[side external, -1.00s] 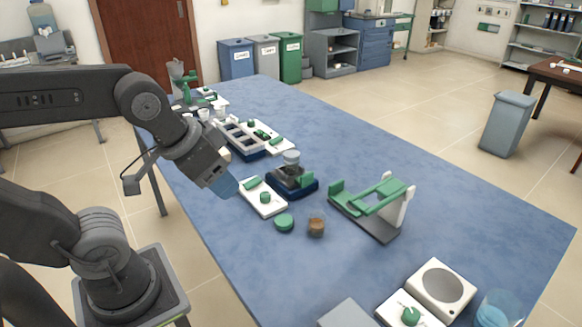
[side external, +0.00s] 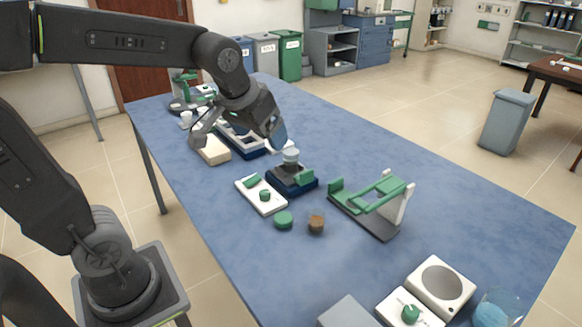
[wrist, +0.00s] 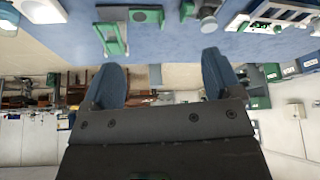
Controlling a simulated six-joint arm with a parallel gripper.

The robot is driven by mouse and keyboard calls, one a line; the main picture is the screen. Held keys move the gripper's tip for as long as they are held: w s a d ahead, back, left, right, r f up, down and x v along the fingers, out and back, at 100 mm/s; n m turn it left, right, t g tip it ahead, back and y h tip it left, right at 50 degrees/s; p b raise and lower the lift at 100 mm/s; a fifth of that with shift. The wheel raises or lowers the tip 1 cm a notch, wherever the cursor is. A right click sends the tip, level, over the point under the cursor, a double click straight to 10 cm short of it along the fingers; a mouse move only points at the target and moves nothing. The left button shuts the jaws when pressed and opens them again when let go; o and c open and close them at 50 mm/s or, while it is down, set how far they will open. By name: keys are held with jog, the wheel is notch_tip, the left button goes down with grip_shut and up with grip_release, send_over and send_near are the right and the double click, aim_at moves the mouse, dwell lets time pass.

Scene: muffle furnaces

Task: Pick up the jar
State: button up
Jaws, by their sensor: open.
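A small clear jar with brown contents (side external: 316,222) stands upright on the blue table, beside a round green lid (side external: 283,220), in the side view. A second small container with a grey top (side external: 291,157) sits on a dark blue device (side external: 291,181). My gripper (side external: 278,135) is raised above the table, behind and left of the brown jar and close to the grey-topped container in the picture. In the wrist view its two blue fingers (wrist: 164,78) are spread with nothing between them. I cannot pick out the brown jar in the wrist view.
A white board with green parts (side external: 262,195) lies left of the jar. A green and white stand (side external: 376,206) is to its right. A white tray (side external: 240,140) is farther back.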

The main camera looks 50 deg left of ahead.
jog(key=w+a+f+n, duration=0.2)
jog(key=w+a, duration=0.3)
jog(key=w, duration=0.2)
jog(key=n+g+y, duration=0.2)
jog(key=n, duration=0.2)
send_near(291, 151)
jog(key=x, duration=0.6)
jog(key=shift+s+a+f, duration=0.1)
jog(key=shift+a+f, duration=0.05)
jog(key=shift+x, duration=2.85)
jog(key=shift+d, duration=0.25)
jog(key=shift+c, duration=0.3)
jog(key=c, duration=1)
jog(key=shift+c, duration=0.2)
